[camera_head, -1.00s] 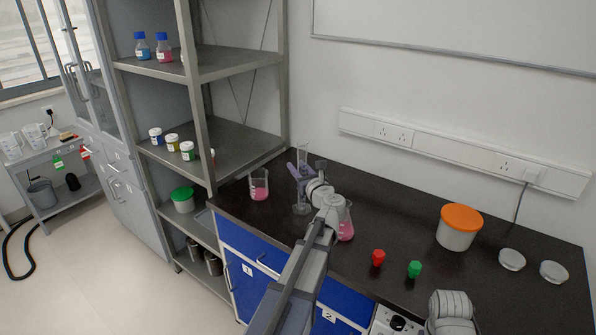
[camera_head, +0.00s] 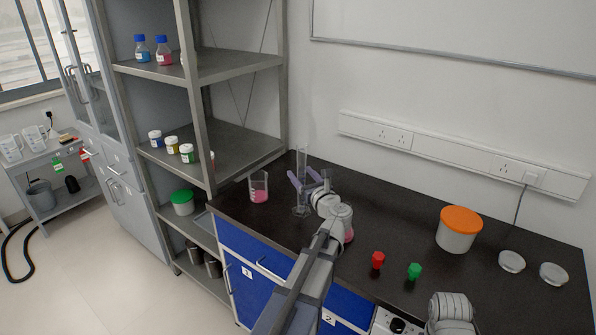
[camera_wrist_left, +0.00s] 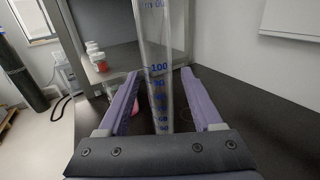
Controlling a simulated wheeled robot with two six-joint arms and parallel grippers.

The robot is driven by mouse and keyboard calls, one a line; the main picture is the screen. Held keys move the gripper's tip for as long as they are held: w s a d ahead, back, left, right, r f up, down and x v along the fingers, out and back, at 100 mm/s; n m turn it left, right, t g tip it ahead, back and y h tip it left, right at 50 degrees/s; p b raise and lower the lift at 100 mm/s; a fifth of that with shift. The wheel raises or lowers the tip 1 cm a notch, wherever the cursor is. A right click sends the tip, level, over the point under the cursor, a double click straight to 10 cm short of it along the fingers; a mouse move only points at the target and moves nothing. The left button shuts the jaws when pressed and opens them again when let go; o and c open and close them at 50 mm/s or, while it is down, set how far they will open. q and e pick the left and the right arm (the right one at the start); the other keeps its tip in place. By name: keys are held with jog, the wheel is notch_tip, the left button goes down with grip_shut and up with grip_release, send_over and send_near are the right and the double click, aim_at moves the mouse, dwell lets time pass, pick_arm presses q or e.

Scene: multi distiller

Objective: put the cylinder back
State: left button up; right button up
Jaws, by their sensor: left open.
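A tall clear graduated cylinder (camera_head: 301,165) stands upright on the dark bench, near the shelf end. In the left wrist view the cylinder (camera_wrist_left: 155,60) shows blue markings, including 100, and its top is cut off by the frame edge. My left gripper (camera_head: 302,179) is open at the cylinder. Its purple fingers (camera_wrist_left: 162,82) lie to either side of the cylinder in the wrist view, with visible gaps. The cylinder's foot partly shows in the head view. My right gripper is not in view; only part of my right arm shows at the bottom.
A beaker of pink liquid (camera_head: 259,187) stands left of the cylinder. A flask with pink liquid (camera_head: 348,233) is partly behind my left arm. A red stopper (camera_head: 377,260), a green stopper (camera_head: 414,271) and an orange-lidded tub (camera_head: 458,230) stand to the right.

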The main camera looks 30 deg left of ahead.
pick_arm(q)
jog(key=v, duration=0.8)
jog(key=shift+s+d, duration=0.2)
jog(key=shift+s, duration=0.1)
dwell(1.0)
